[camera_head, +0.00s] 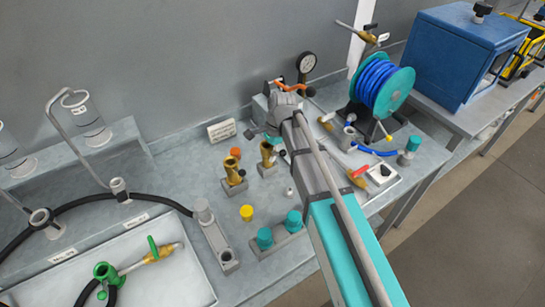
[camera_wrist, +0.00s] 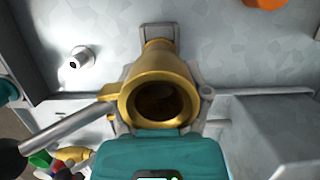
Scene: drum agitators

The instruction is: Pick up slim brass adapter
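In the wrist view a flared brass fitting (camera_wrist: 158,98) stands mouth-up in the middle, directly beyond the teal front of my gripper. Grey parts lie close on both sides of it. I cannot tell which of these are fingers, or whether they touch the brass. In the head view two brass fittings stand in grey holders, a left one (camera_head: 233,171) and a right one (camera_head: 268,154). I cannot tell for sure which is the slim adapter. My wrist is above and right of the right one; my fingertips are not clear there.
A yellow knob (camera_head: 247,213) and teal caps (camera_head: 265,239) are in front of the fittings. A white label block (camera_head: 222,131) and an orange ball (camera_head: 235,152) are behind the left fitting. A blue hose reel (camera_head: 383,88) stands right. A ball-ended lever (camera_wrist: 70,128) lies left of the fitting.

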